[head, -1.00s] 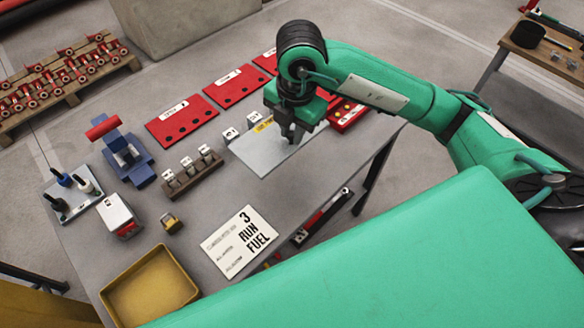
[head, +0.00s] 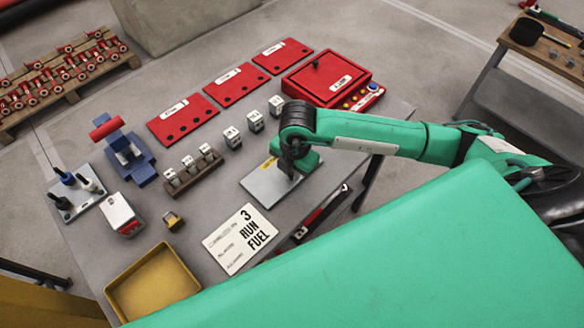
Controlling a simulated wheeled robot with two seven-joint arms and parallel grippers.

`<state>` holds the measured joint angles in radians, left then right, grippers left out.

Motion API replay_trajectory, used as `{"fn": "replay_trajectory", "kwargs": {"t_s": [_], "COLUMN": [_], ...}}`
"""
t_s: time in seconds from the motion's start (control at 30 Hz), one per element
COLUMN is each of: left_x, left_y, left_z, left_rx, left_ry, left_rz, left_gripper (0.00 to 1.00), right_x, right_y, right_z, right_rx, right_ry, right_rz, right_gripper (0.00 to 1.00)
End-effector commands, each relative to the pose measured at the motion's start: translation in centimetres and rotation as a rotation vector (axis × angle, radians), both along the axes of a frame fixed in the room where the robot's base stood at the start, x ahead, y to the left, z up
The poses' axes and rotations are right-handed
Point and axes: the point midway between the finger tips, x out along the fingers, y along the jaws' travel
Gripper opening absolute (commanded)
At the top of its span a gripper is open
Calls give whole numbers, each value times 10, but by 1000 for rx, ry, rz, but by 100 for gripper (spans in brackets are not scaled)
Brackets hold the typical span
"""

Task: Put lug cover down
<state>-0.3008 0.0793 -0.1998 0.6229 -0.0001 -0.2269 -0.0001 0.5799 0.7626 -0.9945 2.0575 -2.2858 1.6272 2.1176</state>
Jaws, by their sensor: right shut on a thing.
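My left gripper is not in view.
Several white numbered blocks (head: 255,121) stand behind the plate. Red panels (head: 233,85) and a red box (head: 326,78) lie farther back. A block rack (head: 193,171), a padlock (head: 173,220), a yellow tray (head: 152,284) and a "3 RUN FUEL" card (head: 240,238) are to the left.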

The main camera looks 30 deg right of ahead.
Motion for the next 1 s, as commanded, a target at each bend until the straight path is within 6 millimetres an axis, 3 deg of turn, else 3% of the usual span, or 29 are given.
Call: {"fn": "replay_trajectory", "kwargs": {"t_s": [0.27,0.3,0.4,0.8,1.0], "left_x": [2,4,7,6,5], "left_y": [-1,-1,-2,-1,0], "left_z": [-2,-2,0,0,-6], "left_rx": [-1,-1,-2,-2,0], "left_ry": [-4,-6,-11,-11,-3], "left_rz": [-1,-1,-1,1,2], "left_gripper": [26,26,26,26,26], "right_x": [0,0,0,0,-1], "right_y": [0,0,0,0,-1], "right_z": [-2,-3,-2,4,40], "right_rx": [0,0,0,1,2], "right_ry": [-1,0,0,-2,-6], "right_rz": [0,0,0,0,1], "right_gripper": [0,21,41,41,41]}}
